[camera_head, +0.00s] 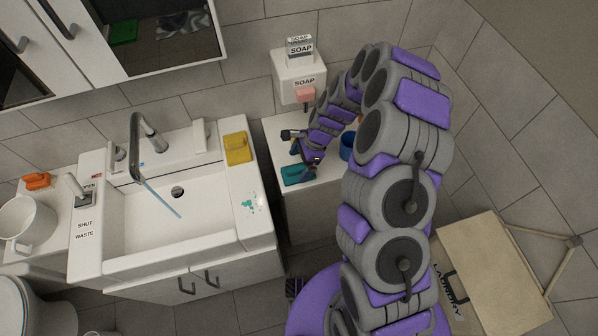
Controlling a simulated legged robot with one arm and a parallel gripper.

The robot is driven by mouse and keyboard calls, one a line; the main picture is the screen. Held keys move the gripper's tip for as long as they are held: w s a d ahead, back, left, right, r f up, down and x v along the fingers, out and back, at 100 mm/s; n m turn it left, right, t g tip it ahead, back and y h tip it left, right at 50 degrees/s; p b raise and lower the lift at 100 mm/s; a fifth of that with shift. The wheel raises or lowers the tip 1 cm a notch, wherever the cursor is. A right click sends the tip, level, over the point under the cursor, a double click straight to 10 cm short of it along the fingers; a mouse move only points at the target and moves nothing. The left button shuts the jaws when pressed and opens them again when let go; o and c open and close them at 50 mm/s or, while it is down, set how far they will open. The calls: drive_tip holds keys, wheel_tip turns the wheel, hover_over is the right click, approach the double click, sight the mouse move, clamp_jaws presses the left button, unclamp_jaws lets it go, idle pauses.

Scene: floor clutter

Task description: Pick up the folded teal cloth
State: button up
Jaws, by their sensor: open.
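The folded teal cloth (293,176) lies on the white counter (325,196) right of the sink, near its front left edge. My gripper (291,142) is open at the end of my purple and grey arm, which reaches in from the right. The gripper is above and just behind the cloth in the picture. One finger or wrist part comes close to the cloth's right end. I cannot tell whether it touches. Part of the cloth's right side is hidden by the gripper.
A blue cup (347,147) stands on the same counter, partly behind my arm. A soap dispenser (299,78) hangs on the wall above. Left are the sink (150,262), a yellow sponge-like item (237,148) and a white mug (28,222). A laundry box (500,275) stands at lower right.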

sight(294, 167)
drive_tip(key=shift+s+a+f+b, duration=0.2)
drive_tip(key=shift+a+f+b, duration=0.2)
drive_tip(key=shift+a+f, duration=0.75)
drive_tip(key=shift+s+d+f, duration=0.1)
drive_tip(key=shift+d+f, duration=0.1)
drive_tip(key=shift+f, duration=0.8)
drive_tip(key=shift+d+f, duration=0.1)
drive_tip(key=shift+d, duration=0.6)
drive_tip(key=shift+a, duration=1)
drive_tip(key=c, duration=0.6)
drive_tip(key=shift+d, duration=0.15)
drive_tip(key=shift+c, duration=1.4)
drive_tip(key=shift+d, duration=0.55)
drive_tip(key=shift+c, duration=0.9)
